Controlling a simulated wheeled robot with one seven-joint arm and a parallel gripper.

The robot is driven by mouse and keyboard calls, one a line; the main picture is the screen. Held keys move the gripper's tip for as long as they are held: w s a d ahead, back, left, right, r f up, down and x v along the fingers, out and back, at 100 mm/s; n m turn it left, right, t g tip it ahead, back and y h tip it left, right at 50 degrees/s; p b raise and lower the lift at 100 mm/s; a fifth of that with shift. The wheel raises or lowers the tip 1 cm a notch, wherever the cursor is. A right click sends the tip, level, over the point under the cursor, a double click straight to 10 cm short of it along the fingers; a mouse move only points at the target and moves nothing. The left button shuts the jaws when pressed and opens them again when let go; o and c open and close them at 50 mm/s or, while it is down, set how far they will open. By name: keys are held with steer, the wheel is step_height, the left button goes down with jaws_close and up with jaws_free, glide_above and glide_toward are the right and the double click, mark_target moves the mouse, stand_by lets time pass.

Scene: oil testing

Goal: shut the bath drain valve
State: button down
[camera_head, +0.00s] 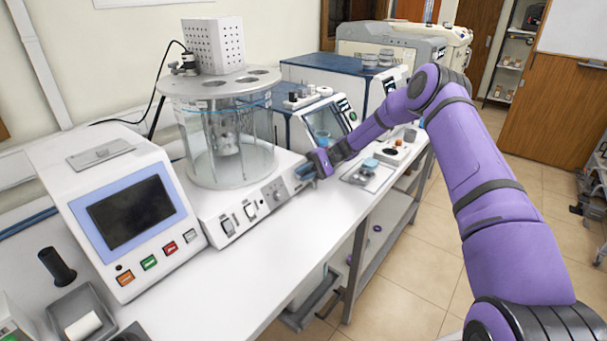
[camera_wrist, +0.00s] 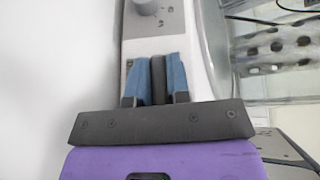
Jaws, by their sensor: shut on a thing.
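The glass bath (camera_head: 228,150) stands on a white base with a grey front panel (camera_head: 262,202). My gripper (camera_head: 306,171) is at the right end of that panel. In the wrist view my gripper's blue fingers (camera_wrist: 157,80) are closed on both sides of a dark upright bar, the drain valve handle (camera_wrist: 158,79). The fingers and my arm hide most of the valve in the head view. The handle lies roughly in line with the fingers; whether the valve is open or shut cannot be told.
A round knob (camera_wrist: 146,6) sits farther along the panel, past the fingertips. A white control unit (camera_head: 122,212) stands left of the bath, and a blue-sided analyser (camera_head: 322,124) behind the gripper. A small tray (camera_head: 368,176) lies to the right. The front bench strip is clear.

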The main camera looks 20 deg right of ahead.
mark_target(304, 175)
steer(key=shift+m+y, duration=0.4)
steer(key=shift+y, duration=0.1)
steer(key=c, duration=1.1)
jaws_free()
steer(key=shift+r, duration=0.35)
steer(key=shift+o, duration=0.7)
steer(key=r, duration=0.3)
steer(key=shift+s, duration=0.4)
steer(key=s, duration=0.5)
steer(key=s+r, duration=0.1)
steer(key=s, duration=0.9)
steer(key=shift+s+r, duration=0.1)
steer(key=shift+r, duration=0.05)
steer(key=shift+c, duration=0.6)
steer(key=shift+r, duration=0.1)
